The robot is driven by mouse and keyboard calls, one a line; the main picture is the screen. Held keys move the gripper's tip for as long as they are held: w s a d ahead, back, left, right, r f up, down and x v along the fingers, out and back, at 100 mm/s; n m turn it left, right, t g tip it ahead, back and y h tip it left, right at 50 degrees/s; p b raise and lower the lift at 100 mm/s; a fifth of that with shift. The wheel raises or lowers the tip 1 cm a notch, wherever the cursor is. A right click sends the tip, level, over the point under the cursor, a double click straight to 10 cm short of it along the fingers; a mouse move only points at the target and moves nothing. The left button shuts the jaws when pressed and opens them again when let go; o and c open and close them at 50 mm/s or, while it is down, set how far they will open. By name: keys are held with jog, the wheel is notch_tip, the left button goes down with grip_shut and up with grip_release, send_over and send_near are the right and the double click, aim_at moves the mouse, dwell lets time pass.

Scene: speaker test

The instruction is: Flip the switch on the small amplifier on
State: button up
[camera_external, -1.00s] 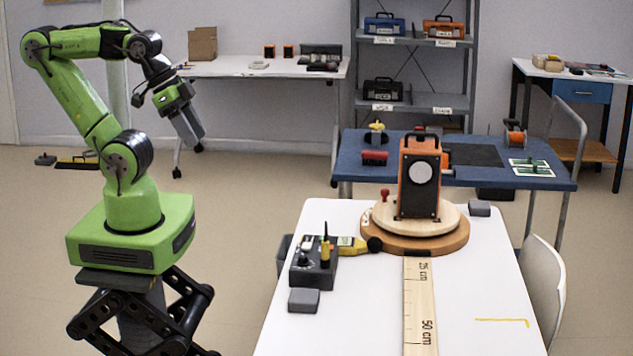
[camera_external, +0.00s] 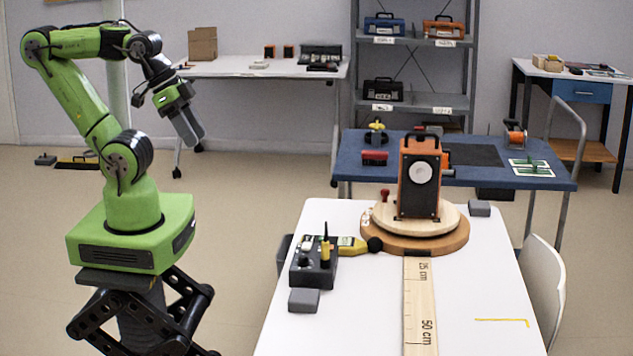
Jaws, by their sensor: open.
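The small amplifier (camera_external: 313,266) is a dark grey box with knobs on the left side of the white table. A yellow and black upright part stands on its top; I cannot make out the switch or its position. My gripper (camera_external: 192,139) hangs in the air to the left of the table, well above and apart from the amplifier. It points down and to the right, and is open and empty.
An orange speaker (camera_external: 418,177) stands on a round wooden turntable (camera_external: 415,236). A yellow meter (camera_external: 350,245) lies between amplifier and turntable, and a grey block (camera_external: 304,300) sits in front of the amplifier. A wooden ruler (camera_external: 420,300) runs down the white table (camera_external: 370,325).

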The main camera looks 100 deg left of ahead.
jog(key=shift+w, duration=0.2)
jog(key=shift+c, duration=1.2)
jog(key=w+n, duration=0.2)
jog(key=w+a+n+g+b, duration=0.1)
jog(key=w, duration=0.1)
jog(key=w+a+f+n, duration=0.1)
jog(key=w+n, duration=0.1)
jog(key=w, duration=0.1)
jog(key=shift+a+n+g+y, duration=0.25)
jog(key=shift+n+g+y, duration=0.05)
grip_shut()
jog(key=w+a+f+n+g+y+b, duration=0.1)
jog(key=w+a+f+n+g, duration=0.1)
jog(key=w+f+n, duration=0.4)
jog(key=w+a+f+n+g+y+b, duration=0.1)
jog(key=w+a+f+n, duration=0.3)
jog(key=w, duration=0.5)
notch_tip(320, 180, down, 4)
jog(key=shift+w+a+r+n+g, duration=0.15)
jog(key=shift+a+n+g, duration=0.25)
jog(key=shift+n, duration=0.8)
jog(key=shift+d, duration=0.1)
